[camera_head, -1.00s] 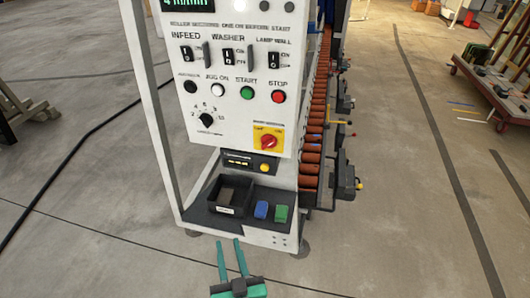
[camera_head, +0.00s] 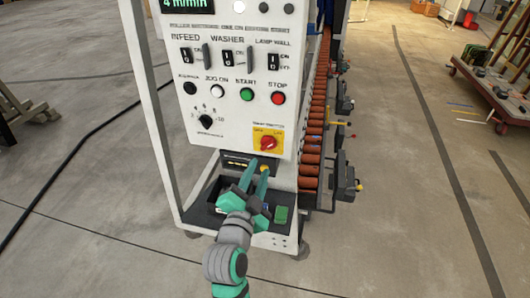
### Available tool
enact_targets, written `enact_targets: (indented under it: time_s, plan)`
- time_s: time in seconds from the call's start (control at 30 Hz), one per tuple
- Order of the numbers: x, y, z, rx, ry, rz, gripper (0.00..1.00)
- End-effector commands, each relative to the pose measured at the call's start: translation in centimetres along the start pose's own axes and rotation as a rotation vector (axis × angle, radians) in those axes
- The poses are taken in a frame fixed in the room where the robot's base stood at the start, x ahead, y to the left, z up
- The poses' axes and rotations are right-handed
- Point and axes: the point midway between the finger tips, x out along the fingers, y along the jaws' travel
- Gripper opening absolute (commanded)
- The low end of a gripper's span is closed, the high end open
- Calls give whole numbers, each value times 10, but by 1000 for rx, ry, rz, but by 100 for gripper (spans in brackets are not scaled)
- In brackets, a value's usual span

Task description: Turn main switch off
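The main switch (camera_head: 268,143) is a red rotary knob on a yellow plate at the lower right of the white control panel (camera_head: 230,130). The exact angle of its handle is too small to tell. My gripper (camera_head: 257,176) is below the switch, in front of the small black unit and the tray at the panel's foot. Its two teal fingers point up toward the panel and stand apart with nothing seen between them. It looks short of the switch and not touching it.
Above the switch are the green start button (camera_head: 246,95), the red stop button (camera_head: 278,98), a black dial (camera_head: 206,121) and several toggle switches. A tray (camera_head: 200,218) with a green block (camera_head: 281,214) juts out below. A roller conveyor (camera_head: 315,130) runs behind on the right.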

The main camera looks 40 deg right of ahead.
Motion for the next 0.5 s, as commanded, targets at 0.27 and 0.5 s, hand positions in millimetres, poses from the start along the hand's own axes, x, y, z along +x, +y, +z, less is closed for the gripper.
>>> enact_targets:
  time_s: [0.27,0.5]
  plan:
    - [51,0,0,3,0,1,28]
    - [80,0,0,0,0,0,28]
